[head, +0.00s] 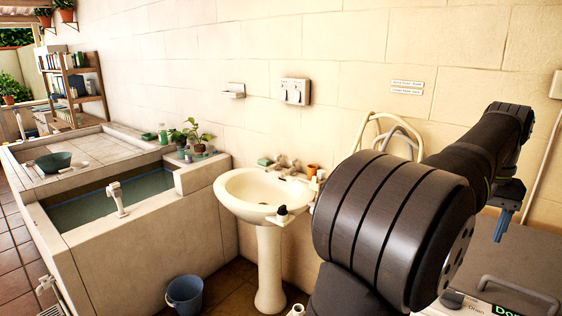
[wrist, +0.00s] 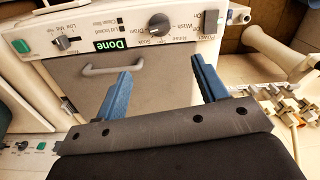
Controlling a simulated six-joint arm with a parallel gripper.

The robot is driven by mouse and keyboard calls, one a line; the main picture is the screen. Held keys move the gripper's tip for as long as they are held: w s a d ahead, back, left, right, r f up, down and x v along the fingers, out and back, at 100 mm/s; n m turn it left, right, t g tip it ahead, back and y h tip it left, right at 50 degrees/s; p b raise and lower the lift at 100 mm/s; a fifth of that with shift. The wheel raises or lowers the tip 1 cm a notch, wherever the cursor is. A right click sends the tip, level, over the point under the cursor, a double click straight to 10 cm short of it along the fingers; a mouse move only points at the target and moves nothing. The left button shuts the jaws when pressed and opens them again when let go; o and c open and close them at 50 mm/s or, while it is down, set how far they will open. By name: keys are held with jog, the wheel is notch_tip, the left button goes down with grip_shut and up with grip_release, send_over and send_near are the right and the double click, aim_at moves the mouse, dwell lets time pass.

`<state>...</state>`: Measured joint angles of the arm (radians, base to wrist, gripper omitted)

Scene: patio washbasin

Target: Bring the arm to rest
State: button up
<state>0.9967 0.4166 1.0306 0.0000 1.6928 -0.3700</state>
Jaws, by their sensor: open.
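My gripper shows in the wrist view (wrist: 160,82) with its two blue fingers apart and nothing between them. Its camera looks onto the front of a white machine (wrist: 135,62) with a control panel, knobs, a handle and a green lit "Done" sign. In the head view my dark arm fills the right side, and the blue fingertips (head: 503,226) hang at its far right end. They appear above the grey top of the machine (head: 505,262). I cannot tell the exact gap between them.
A white pedestal washbasin (head: 240,203) stands left of my arm, against the tiled wall. A stone water tank (head: 75,212) is farther left. A blue bucket (head: 185,294) stands on the floor. Looped hoses (head: 385,132) hang on the wall behind my arm.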

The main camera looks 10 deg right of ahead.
aim_at(453, 291)
notch_tip(453, 291, down, 17)
jog(key=shift+f, duration=0.1)
dwell(0.4)
jog(key=n, duration=0.8)
jog(key=shift+r, duration=0.4)
notch_tip(453, 291, up, 7)
jog(key=shift+f, duration=0.15)
dwell(2.1)
dwell(2.5)
